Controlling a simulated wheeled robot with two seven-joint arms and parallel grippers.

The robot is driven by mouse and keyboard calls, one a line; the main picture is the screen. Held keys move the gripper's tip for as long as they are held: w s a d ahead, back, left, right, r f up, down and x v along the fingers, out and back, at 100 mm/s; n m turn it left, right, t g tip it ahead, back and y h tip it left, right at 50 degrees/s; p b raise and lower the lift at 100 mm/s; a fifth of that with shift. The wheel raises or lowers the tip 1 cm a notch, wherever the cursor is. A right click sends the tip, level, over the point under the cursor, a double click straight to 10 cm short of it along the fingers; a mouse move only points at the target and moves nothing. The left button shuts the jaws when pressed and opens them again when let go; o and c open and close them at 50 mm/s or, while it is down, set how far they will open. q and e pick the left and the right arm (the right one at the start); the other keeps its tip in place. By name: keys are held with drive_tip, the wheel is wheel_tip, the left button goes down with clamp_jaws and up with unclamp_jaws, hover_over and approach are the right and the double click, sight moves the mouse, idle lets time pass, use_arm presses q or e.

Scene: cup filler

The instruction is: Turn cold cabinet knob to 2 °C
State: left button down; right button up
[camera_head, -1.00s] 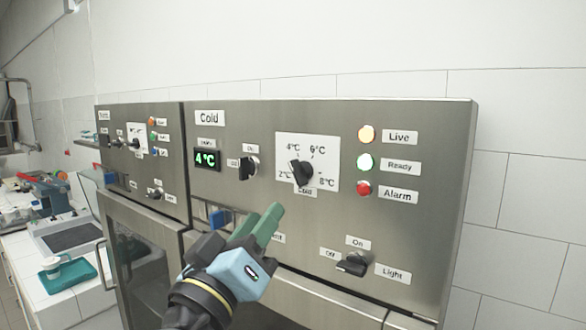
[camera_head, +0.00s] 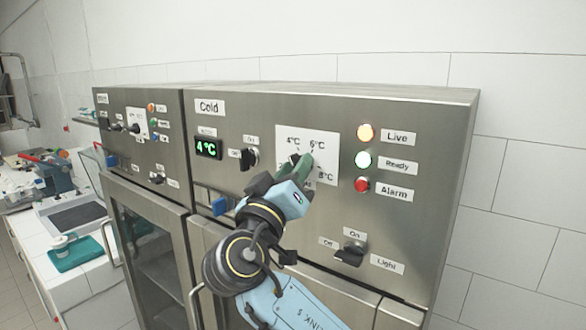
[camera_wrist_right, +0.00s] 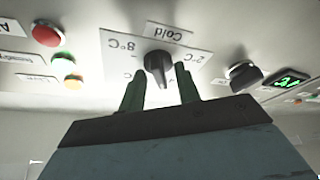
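The cold cabinet's black temperature knob (camera_wrist_right: 158,66) sits on a white dial plate (camera_head: 325,144) marked 4, 6 and 8 °C, with a 2 °C mark in the wrist view. The green display (camera_head: 207,148) reads 4 °C. My right gripper (camera_head: 300,163) is at the dial and hides most of the knob in the head view. In the right wrist view its two green fingers (camera_wrist_right: 160,78) are apart, one on each side of the knob, with gaps visible. Whether they touch it cannot be told. My left gripper is not in view.
Another black switch (camera_head: 250,158) is left of the dial. Live, Ready and Alarm lamps (camera_head: 363,159) are to its right. A light switch (camera_head: 351,253) is below right. The neighbouring cabinet (camera_head: 140,103) adjoins on the left.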

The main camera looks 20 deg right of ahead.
clamp_jaws()
drive_tip(key=shift+n, duration=0.5)
drive_tip(key=n+y, duration=0.1)
drive_tip(key=n, duration=0.3)
drive_tip(key=n+y, duration=0.2)
drive_tip(key=n, duration=0.2)
drive_tip(key=n+y, duration=0.2)
drive_tip(key=n, duration=0.2)
drive_tip(key=shift+r+n+g, duration=0.1)
drive_tip(key=shift+n+g, duration=0.2)
drive_tip(key=shift+g, duration=0.1)
unclamp_jaws()
drive_tip(key=shift+s, duration=0.1)
